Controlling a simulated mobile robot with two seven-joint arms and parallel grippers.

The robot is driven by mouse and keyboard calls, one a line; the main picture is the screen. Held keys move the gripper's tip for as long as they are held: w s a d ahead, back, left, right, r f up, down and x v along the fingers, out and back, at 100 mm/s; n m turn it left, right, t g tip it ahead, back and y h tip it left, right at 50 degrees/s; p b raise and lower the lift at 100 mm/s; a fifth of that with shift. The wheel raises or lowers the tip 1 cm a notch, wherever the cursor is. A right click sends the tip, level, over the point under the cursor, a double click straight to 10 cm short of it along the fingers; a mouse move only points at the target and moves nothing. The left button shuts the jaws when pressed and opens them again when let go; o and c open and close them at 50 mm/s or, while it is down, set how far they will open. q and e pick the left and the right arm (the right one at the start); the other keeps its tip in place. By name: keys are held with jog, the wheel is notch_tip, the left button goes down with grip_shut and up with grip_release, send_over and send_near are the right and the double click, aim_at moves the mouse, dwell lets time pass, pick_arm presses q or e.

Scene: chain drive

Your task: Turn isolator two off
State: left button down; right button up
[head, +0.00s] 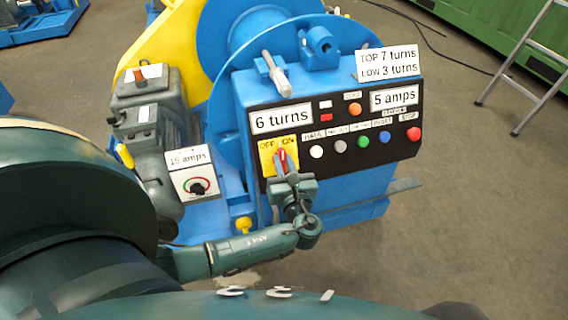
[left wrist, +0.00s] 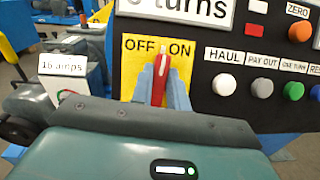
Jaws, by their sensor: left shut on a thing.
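A red switch handle (head: 283,156) sits on a yellow plate (head: 266,158) marked OFF at left and ON at right, on the black panel. No number for this switch can be read. My left gripper (head: 285,172) is shut on the red handle. In the left wrist view the handle (left wrist: 159,82) stands between the two grey fingers. Its white tip points nearly straight up, between the words OFF and ON. My right gripper is not in view.
Right of the switch are a white HAUL button (head: 317,152), several coloured buttons and a red STOP button (head: 414,134). A box labelled 15 amps (head: 190,172) with a black knob stands left. A metal ladder (head: 515,70) stands at far right.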

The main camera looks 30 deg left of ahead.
pick_arm(q)
jog(key=n+g+y, duration=0.1)
jog(key=n, duration=0.2)
jog(key=n+g+y+b, duration=0.1)
jog(key=n+g, duration=0.1)
jog(key=n, duration=0.2)
jog(key=shift+n+g, duration=0.75)
jog(key=shift+n, duration=0.8)
jog(key=shift+n+g, duration=0.75)
jog(key=shift+n, duration=0.8)
jog(key=c, duration=1.4)
grip_release()
jog(key=shift+o, duration=0.2)
notch_tip(320, 180, up, 10)
jog(key=p, duration=0.2)
